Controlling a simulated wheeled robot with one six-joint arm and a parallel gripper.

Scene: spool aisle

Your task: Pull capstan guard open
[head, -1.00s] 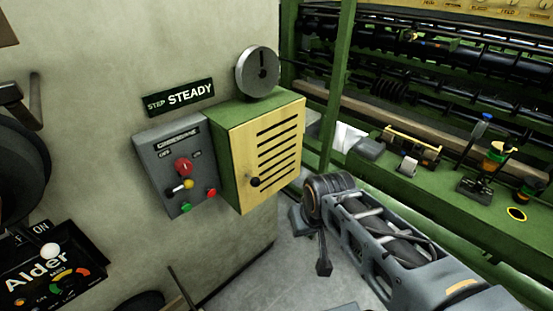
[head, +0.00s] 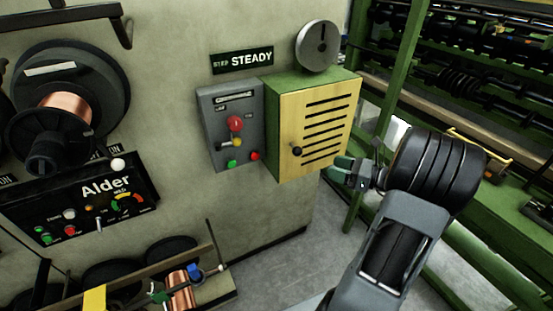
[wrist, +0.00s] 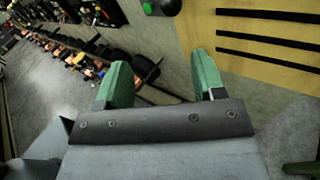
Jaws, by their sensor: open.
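The capstan guard (head: 318,117) is a pale yellow slotted door on the front of a green box (head: 277,83) on the wall, and it looks shut. Its black round knob (head: 297,151) sits low on the door's left side. My gripper (head: 338,167) is to the right of the knob, near the door's lower right corner. Its green fingers (wrist: 160,85) are apart with nothing between them.
A grey control box (head: 232,125) with a red button is left of the guard, under a STEADY sign (head: 242,60). A round metal disc (head: 317,45) stands above the green box. A green machine frame (head: 385,110) is at right. Grey floor lies below.

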